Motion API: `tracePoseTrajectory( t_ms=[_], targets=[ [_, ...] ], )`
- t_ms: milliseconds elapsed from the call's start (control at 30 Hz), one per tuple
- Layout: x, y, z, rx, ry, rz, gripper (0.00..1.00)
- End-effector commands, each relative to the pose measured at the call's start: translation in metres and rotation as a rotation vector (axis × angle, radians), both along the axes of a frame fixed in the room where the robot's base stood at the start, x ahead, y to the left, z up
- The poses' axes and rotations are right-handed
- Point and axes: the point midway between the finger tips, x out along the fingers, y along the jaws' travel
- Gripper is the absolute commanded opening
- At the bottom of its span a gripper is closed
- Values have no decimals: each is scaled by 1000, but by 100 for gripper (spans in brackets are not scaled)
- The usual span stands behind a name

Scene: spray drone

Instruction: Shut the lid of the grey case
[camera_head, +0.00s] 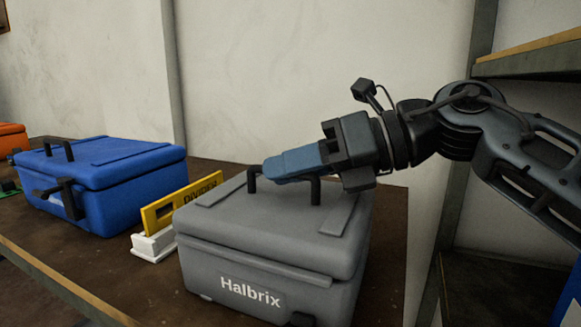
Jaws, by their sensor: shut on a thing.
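The grey case (262,262), marked "Halbrix", stands on the brown table at the lower middle. Its lid (265,226) lies down on the body, with a thin seam between them along the front. A dark handle (315,189) rises from the top of the lid. My gripper (270,172) comes in from the right and is shut on this handle. Its blue-grey fingers lie along the handle bar and hide most of it. The back edge of the lid is partly hidden by the gripper.
A blue case (120,180) with dark handles stands to the left. A yellow sign (180,207) in a white holder (153,244) stands close to the grey case's left side. An orange case (12,138) is at the far left. Shelves (530,57) stand at the right.

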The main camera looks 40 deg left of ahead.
Motion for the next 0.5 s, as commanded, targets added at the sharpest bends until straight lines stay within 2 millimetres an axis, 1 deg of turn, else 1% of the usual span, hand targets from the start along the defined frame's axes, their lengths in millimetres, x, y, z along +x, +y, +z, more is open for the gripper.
tracePoseTrajectory(
  t_ms=[33,400,433,500],
  targets=[
    [0,0,-3,-2,-2,0,0],
    [-1,0,-4,-5,-4,2,0],
    [-1,0,-4,-5,-4,2,19],
    [-1,0,-4,-4,-4,2,26]
  ],
)
